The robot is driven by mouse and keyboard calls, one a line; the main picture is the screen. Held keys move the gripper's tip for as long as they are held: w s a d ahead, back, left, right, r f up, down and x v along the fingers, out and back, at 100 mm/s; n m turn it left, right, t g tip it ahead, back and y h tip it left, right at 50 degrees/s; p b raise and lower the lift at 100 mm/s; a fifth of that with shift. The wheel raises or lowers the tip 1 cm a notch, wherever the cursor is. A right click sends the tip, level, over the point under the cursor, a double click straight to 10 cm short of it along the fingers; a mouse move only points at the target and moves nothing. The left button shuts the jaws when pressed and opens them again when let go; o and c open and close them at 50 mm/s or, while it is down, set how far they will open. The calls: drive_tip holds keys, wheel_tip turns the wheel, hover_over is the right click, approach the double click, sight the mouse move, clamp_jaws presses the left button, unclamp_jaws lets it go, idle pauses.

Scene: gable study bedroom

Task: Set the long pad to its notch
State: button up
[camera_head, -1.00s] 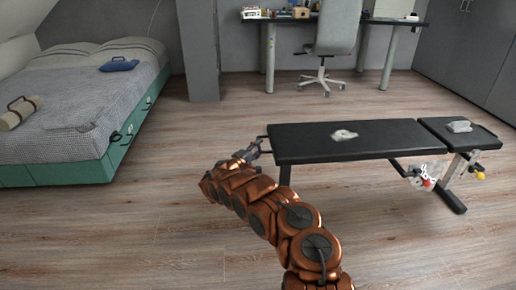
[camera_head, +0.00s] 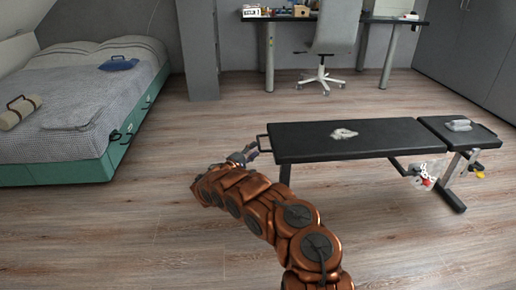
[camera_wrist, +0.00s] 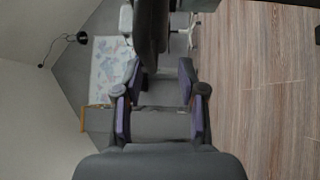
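The long black pad (camera_head: 375,142) of a bench lies about level at centre right in the head view, its handle (camera_head: 263,144) sticking out at the left end. My gripper (camera_head: 245,154) is close beside that handle, at its left; the head view is too small to show contact. In the wrist view my gripper (camera_wrist: 160,70) has its two purple-lined fingers apart, with nothing clearly held between them. A dark upright shape (camera_wrist: 150,30) stands just ahead of the fingers, perhaps the pad's end. Pale and red fittings (camera_head: 423,178) sit under the pad's right end. I cannot make out any notch.
A short black pad (camera_head: 456,131) adjoins at the right, with a grey-white object on it. Another grey-white object (camera_head: 344,133) lies on the long pad. The bed (camera_head: 75,110) is at left, a desk and chair (camera_head: 335,40) behind.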

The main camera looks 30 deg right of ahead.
drive_tip(key=v, duration=0.8)
drive_tip(key=shift+a+f, duration=0.1)
drive_tip(key=s+d+r+m+g+h+p, duration=0.1)
drive_tip(key=s+d+r+g+p, duration=0.15)
drive_tip(key=r, duration=0.55)
drive_tip(key=s+d+r+g+p, duration=0.1)
drive_tip(key=s+d+r+p, duration=0.25)
drive_tip(key=r, duration=0.35)
drive_tip(key=s+r+m+g+y+p, duration=0.3)
drive_tip(key=s+r+p, duration=0.4)
drive_tip(key=s+r, duration=0.55)
drive_tip(key=s+r+m+g+y+p, duration=0.2)
drive_tip(key=s+r+g+p, duration=0.3)
drive_tip(key=s+r+p, duration=0.7)
drive_tip(key=s+a+r+m+t+y+p, duration=0.1)
drive_tip(key=s+a+r+y+p, duration=0.45)
drive_tip(key=s+a+r, duration=0.5)
drive_tip(key=s+a+r+n+t+y+p, duration=0.1)
drive_tip(key=s+a+r+y+p, duration=0.1)
drive_tip(key=a, duration=0.5)
drive_tip(key=s+a+r+n+t+y+p, duration=0.1)
drive_tip(key=s+a+r+y+p, duration=0.2)
drive_tip(key=s+a+p, duration=0.3)
drive_tip(key=s+a+r+n+t+y+p, duration=0.1)
drive_tip(key=s+a+r+y+p, duration=0.2)
drive_tip(key=a, duration=0.5)
drive_tip(key=s+r+p, duration=0.1)
drive_tip(key=s, duration=0.1)
drive_tip(key=shift+s+a+p, duration=0.3)
drive_tip(key=shift+s, duration=0.05)
